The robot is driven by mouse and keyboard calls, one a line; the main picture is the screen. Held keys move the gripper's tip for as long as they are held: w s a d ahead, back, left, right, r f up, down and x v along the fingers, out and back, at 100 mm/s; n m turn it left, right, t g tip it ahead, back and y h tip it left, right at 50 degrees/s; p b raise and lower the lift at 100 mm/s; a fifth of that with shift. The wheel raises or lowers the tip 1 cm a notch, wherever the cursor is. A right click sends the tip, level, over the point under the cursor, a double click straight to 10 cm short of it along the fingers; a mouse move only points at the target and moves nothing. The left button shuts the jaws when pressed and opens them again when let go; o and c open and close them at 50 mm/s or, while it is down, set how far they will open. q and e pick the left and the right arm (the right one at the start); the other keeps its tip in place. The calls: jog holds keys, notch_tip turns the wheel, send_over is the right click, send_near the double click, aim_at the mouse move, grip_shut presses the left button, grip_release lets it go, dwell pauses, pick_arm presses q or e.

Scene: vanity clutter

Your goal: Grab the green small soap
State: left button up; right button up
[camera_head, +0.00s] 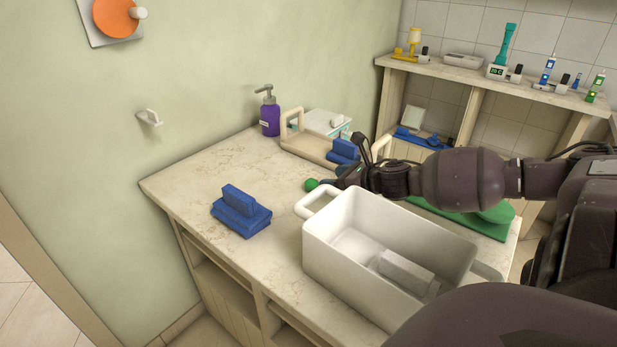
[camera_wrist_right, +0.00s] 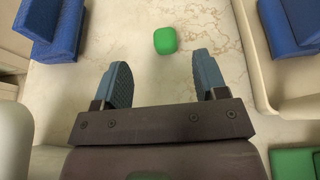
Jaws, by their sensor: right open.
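The green small soap (camera_head: 311,184) is a small rounded green block on the marble counter. It also shows in the right wrist view (camera_wrist_right: 165,40), lying beyond my fingertips and roughly centred between them. My right gripper (camera_head: 335,184) is close beside the soap in the head view, with its arm coming in from the right. In the right wrist view my right gripper (camera_wrist_right: 160,72) is open, with two blue-grey padded fingers apart and nothing between them. My left gripper does not show.
A white bin (camera_head: 330,255) holding a grey block stands in front of my right arm. A tray (camera_head: 305,149) with a blue item and a purple pump bottle (camera_head: 269,113) stand behind.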

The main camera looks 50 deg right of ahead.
aim_at(311, 180)
jog(key=x, duration=0.1)
jog(key=b+x, duration=0.1)
jog(key=x, duration=0.1)
jog(key=shift+w+f, duration=0.15)
jog(key=shift+f, duration=0.25)
jog(key=shift+w, duration=0.3)
jog(key=b+x, duration=0.1)
jog(key=x, duration=0.1)
jog(key=b+x, duration=0.1)
jog(key=x, duration=0.1)
jog(key=shift+w+d+f+b, duration=0.15)
jog(key=shift+f+b, duration=0.15)
jog(key=shift+f, duration=0.15)
jog(key=shift+w, duration=0.25)
jog(key=shift+w+r, duration=0.15)
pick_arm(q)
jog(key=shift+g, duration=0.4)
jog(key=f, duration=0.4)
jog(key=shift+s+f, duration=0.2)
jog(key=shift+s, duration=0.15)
pick_arm(e)
jog(key=c, duration=1)
